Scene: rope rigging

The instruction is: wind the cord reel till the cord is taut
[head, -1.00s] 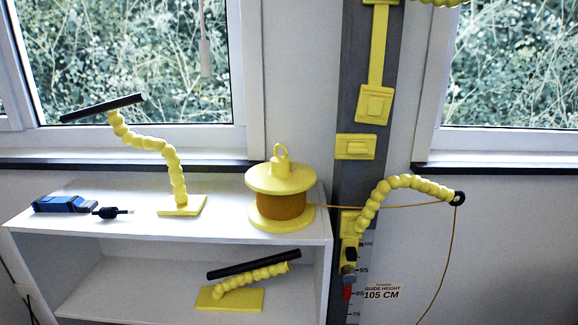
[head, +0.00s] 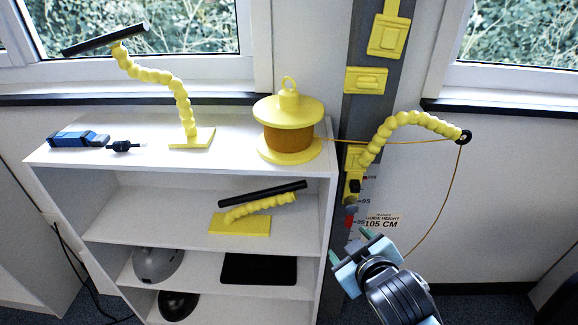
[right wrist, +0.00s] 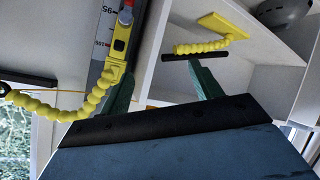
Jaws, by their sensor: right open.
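The cord (head: 340,141) runs right from the reel to a black eyelet (head: 465,136) at the end of a yellow beaded arm (head: 408,119), then hangs down in a slack curve. Its lower end is hidden behind my right arm. My right gripper (head: 348,246) is open and empty, low and right of the shelf, well below the reel. Its fingers also show in the right wrist view (right wrist: 160,85). My left gripper is out of view.
A beaded stand with a black bar (head: 180,95), a blue tool (head: 78,139) and a small black plug (head: 124,146) share the shelf top. Another beaded stand (head: 240,224) lies on the shelf below. A grey post (head: 362,110) with a height scale rises behind.

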